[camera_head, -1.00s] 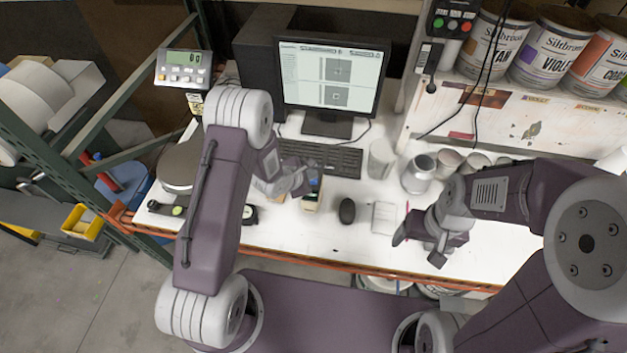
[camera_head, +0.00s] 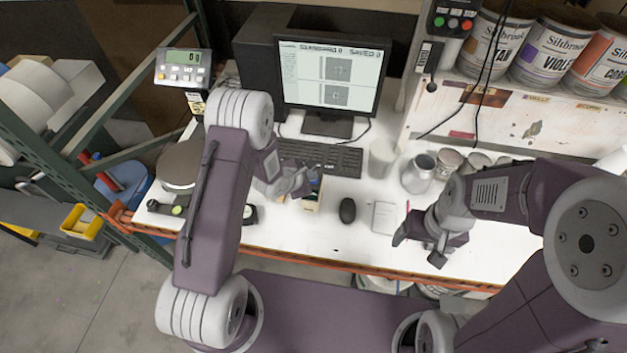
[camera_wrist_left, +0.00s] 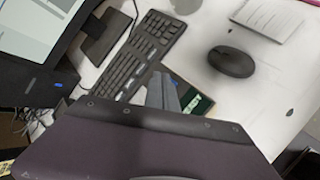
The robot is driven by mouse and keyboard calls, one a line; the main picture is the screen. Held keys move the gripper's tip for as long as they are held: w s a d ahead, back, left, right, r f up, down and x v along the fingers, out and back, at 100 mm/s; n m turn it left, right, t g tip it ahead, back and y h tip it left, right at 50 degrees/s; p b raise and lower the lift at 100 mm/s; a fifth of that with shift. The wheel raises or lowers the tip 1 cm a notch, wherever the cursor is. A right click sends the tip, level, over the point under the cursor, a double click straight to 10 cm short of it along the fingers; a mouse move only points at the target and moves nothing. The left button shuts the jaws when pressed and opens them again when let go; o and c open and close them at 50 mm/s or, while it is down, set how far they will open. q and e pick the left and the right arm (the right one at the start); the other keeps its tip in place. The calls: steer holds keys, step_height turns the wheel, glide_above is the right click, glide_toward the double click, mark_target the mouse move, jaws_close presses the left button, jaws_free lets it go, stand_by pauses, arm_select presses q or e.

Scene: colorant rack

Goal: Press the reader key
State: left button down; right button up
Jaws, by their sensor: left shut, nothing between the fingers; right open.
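A small device with tan edges and a dark green face, apparently the reader (camera_head: 313,200), sits on the white bench in front of the keyboard. It also shows in the left wrist view (camera_wrist_left: 202,104), partly behind my fingers. My left gripper (camera_head: 307,188) is shut and empty, with its fingertips over or at the device; I cannot tell whether they touch it. The fingers also show in the left wrist view (camera_wrist_left: 163,92). The key itself is hidden or too small to make out. My right gripper (camera_head: 421,244) is open and empty over the bench's front right.
The monitor (camera_head: 331,80) and keyboard (camera_head: 318,157) stand behind the device. A black mouse (camera_head: 347,210) and a white pad (camera_head: 384,217) lie to its right. Several cups and cans stand further right. A scale (camera_head: 181,166) stands at left.

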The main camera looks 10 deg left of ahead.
mark_target(312, 182)
arm_select(q)
steer(key=shift+f, duration=0.35)
stand_by(0.6)
steer(key=shift+r+p, duration=0.6)
steer(key=shift+r, duration=0.2)
step_height(312, 182, up, 5)
steer(key=p, duration=0.5)
steer(key=shift+r, duration=0.1)
stand_by(0.6)
